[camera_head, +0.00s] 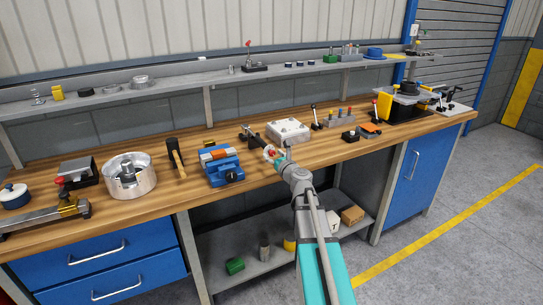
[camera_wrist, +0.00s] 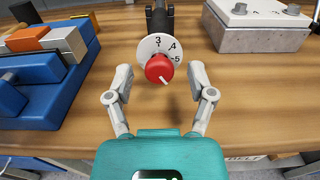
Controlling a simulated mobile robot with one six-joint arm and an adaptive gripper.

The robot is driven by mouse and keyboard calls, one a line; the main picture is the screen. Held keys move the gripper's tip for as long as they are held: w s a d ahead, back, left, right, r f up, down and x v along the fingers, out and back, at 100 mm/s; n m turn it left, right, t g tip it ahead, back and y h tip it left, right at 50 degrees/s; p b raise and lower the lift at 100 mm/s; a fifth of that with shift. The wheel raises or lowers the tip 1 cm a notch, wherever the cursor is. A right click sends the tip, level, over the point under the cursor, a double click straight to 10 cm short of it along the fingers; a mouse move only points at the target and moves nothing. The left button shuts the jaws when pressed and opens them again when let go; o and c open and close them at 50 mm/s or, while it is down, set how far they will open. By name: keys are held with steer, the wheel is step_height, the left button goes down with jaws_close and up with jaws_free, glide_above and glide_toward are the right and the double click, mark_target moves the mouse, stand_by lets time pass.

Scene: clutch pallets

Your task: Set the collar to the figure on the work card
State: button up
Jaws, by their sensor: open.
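A red knob (camera_wrist: 159,69) with a short white mark sits in front of a white dial (camera_wrist: 147,48) on a dark shaft (camera_wrist: 159,17). The figures 3, 4 and 5 show on the dial's upper right. The knob's white mark slants toward the lower right. My gripper (camera_wrist: 160,72) is open, one finger left of the knob and one right, with gaps on both sides. In the head view the gripper (camera_head: 277,154) is at the bench's front part, near the knob. I cannot make out a work card in either view.
A blue vise (camera_head: 220,168) with orange and grey pieces stands close on the left, also in the wrist view (camera_wrist: 40,88). A pale metal block (camera_head: 288,131) stands behind right. A mallet (camera_head: 175,155) lies farther left. Bare wood lies beneath the knob.

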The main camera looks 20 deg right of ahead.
steer(key=shift+w, duration=0.3)
jaws_close()
steer(key=shift+a, duration=0.3)
steer(key=shift+d, duration=0.3)
